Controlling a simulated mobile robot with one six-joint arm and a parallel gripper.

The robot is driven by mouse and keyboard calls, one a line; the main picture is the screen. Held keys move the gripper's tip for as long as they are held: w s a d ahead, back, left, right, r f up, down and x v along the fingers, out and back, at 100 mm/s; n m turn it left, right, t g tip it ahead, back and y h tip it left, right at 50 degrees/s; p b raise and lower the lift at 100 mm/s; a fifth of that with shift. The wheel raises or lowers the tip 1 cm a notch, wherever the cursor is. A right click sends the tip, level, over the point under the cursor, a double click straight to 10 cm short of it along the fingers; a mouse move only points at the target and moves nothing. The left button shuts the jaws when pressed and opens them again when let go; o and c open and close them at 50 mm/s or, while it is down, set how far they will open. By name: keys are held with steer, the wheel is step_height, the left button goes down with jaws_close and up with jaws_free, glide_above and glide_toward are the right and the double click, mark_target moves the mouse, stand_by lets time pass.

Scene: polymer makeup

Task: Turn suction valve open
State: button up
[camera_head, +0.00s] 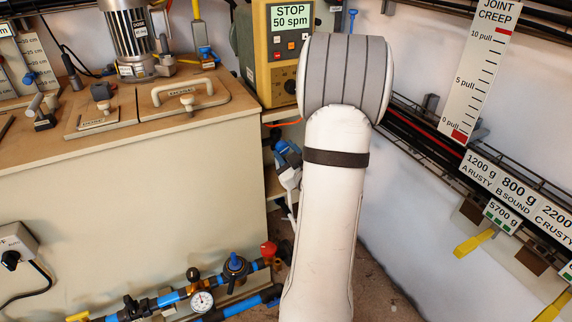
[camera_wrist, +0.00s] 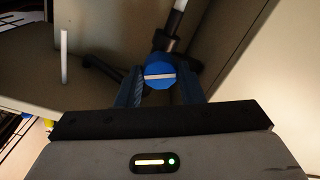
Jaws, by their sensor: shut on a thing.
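In the wrist view, a round blue knob (camera_wrist: 160,68) with a pale stripe across its face sits between the fingers of my gripper (camera_wrist: 161,80). The fingers are shut on it from left and right. The stripe runs crosswise, from finger to finger. No label shows on this knob, so I take it to be the suction valve handle. Behind it are dark pipe parts and a pale rod.
In the head view, a beige tank (camera_head: 130,210) fills the left. A blue pipe run with a gauge (camera_head: 201,301) and another blue-topped valve (camera_head: 235,262) lies low in front. A yellow panel (camera_head: 284,60) reads "STOP 50 spm". Rails and weight labels (camera_head: 518,192) line the right wall.

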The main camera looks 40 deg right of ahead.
steer(key=n+b, duration=0.3)
steer(key=b, duration=0.2)
steer(key=shift+f+n, duration=0.3)
steer(key=shift+n, duration=0.1)
steer(key=n+b, duration=0.2)
steer(key=shift+r+n+b, duration=0.1)
steer(key=shift+n+b, duration=0.3)
steer(key=n, duration=0.2)
steer(key=shift+r+n+b, duration=0.15)
steer(key=shift+n+b, duration=0.15)
steer(key=shift+b, duration=0.05)
steer(key=shift+n, duration=1.8)
steer(key=shift+r, duration=0.1)
steer(key=o, duration=1)
